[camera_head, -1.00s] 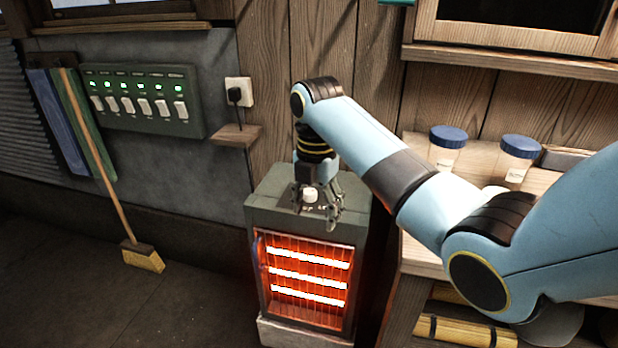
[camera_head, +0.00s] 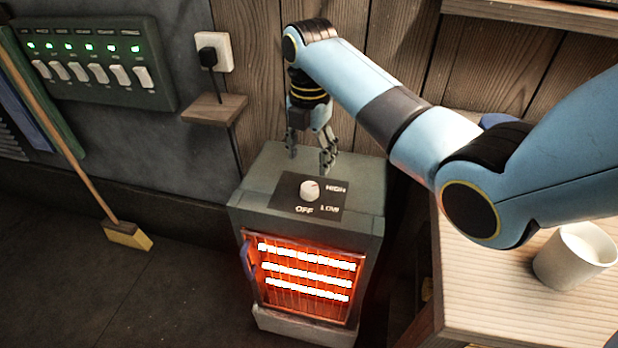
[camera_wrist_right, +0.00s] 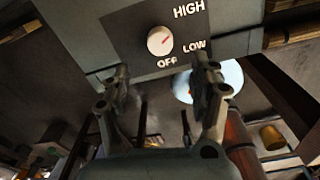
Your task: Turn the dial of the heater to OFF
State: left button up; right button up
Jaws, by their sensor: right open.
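The heater (camera_head: 372,222) stands against the wooden wall, its bars glowing orange. Its white dial (camera_head: 309,190) is on a dark panel on top, marked HIGH, LOW and OFF. In the right wrist view the dial (camera_wrist_right: 160,41) has a red mark pointing up and right, towards the HIGH and LOW side, away from OFF. My right gripper (camera_head: 309,158) is open and empty, pointing down over the back of the heater top, behind the dial and apart from it. In the right wrist view the fingers (camera_wrist_right: 163,68) are spread, with the dial beyond them. My left gripper is not in view.
A small shelf (camera_head: 214,108) and a plugged socket (camera_head: 214,52) are on the wall behind left. A wooden table (camera_head: 490,290) with a white cup (camera_head: 575,256) stands to the right. A switch panel (camera_head: 95,65) and a broom (camera_head: 127,236) are at left. The floor front left is clear.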

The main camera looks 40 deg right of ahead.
aim_at(310, 186)
notch_tip(310, 186, down, 8)
jog(key=shift+r+b, duration=0.15)
jog(key=shift+b, duration=0.45)
jog(key=shift+f, duration=0.35)
jog(key=shift+c, duration=0.2)
jog(key=c, duration=1.1)
